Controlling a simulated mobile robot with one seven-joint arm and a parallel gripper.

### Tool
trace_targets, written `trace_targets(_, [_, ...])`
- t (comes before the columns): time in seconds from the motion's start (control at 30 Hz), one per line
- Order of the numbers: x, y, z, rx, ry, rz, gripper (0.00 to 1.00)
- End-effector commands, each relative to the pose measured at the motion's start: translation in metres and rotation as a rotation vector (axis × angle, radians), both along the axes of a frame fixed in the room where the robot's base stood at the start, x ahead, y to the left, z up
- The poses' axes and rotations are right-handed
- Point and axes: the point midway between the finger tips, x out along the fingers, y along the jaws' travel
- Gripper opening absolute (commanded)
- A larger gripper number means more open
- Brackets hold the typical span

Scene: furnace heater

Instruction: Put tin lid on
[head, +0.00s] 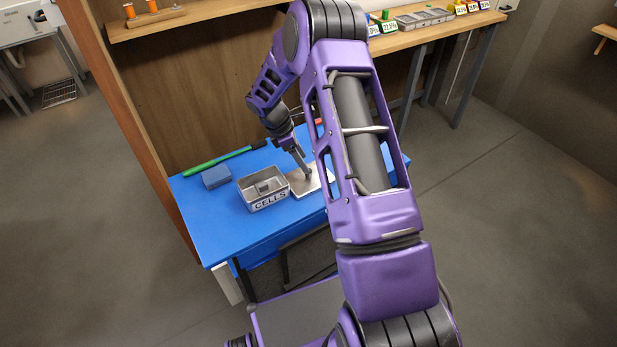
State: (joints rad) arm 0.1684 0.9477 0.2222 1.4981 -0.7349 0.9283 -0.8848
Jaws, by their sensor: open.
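An open metal tin (248,203) labelled "CELLS" stands on the blue table. Something grey lies inside it, too small to make out. A flat, pale metal piece that looks like the tin lid (301,189) lies on the table just right of the tin. My gripper (307,176) points down over this lid, its fingertips at or just above it. It is open. I cannot tell whether the fingers touch the lid. My own arm hides the right part of the lid and much of the table's right side.
A small red thing shows by my arm. A wooden panel borders the table's left and back. The table's front left is clear.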

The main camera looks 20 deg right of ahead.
Motion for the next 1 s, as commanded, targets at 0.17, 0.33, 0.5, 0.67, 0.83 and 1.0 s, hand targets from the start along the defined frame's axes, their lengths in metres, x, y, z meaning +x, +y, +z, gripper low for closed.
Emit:
trace_targets(0.17, [0.001, -0.008, -0.027, 0.002, 0.003, -0.001, 0.63])
trace_targets(0.33, [0.0, -0.015, -0.044, 0.001, 0.002, -0.001, 0.63])
trace_targets(0.5, [0.0, -0.016, -0.046, 0.001, -0.001, -0.001, 0.63])
trace_targets(0.67, [0.0, -0.016, -0.046, 0.001, -0.001, -0.001, 0.52])
trace_targets(0.83, [0.0, -0.016, -0.046, 0.001, -0.001, -0.001, 0.21])
trace_targets(1.0, [0.0, -0.016, -0.045, 0.001, 0.0, -0.001, 0.0])
